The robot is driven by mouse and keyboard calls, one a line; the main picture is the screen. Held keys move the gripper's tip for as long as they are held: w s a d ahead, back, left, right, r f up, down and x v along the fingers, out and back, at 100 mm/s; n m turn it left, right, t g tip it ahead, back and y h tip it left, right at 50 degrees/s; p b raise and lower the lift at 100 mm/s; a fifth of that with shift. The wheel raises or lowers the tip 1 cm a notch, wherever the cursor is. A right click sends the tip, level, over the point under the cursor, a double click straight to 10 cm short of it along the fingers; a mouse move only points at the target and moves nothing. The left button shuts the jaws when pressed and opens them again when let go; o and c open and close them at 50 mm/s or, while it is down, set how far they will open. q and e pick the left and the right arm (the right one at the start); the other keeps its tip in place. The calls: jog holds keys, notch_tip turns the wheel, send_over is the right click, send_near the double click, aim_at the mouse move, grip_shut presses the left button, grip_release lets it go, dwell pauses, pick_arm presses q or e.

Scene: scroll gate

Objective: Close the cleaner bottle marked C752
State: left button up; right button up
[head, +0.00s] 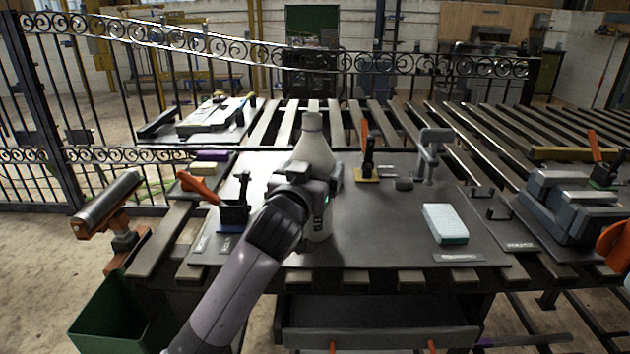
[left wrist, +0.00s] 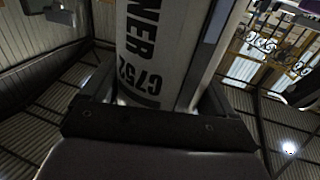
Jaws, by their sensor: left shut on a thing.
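The cleaner bottle (head: 313,150) is pale grey-white and stands upright near the middle of the dark work board in the head view. Its narrow top (head: 311,122) points up; I cannot tell whether a cap is fitted. In the left wrist view the bottle (left wrist: 150,45) fills the middle, with "NER" and "C752" in dark letters on its label. My left gripper (head: 306,182) is shut around the bottle's body, and its dark fingers flank the bottle in the wrist view (left wrist: 158,98). The gripper and arm hide part of the bottle. My right gripper is not in view.
Orange-handled clamps (head: 233,205) (head: 367,160) stand left and right of the bottle. A green bin (head: 115,315) is at lower left. Some board right of the bottle is clear.

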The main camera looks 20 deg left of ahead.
pick_arm(q)
notch_tip(320, 180, up, 20)
jog(key=shift+r+p, duration=0.1)
jog(key=shift+p, duration=0.85)
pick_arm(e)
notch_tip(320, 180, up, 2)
pick_arm(q)
jog(key=o, duration=0.6)
jog(key=c, duration=0.8)
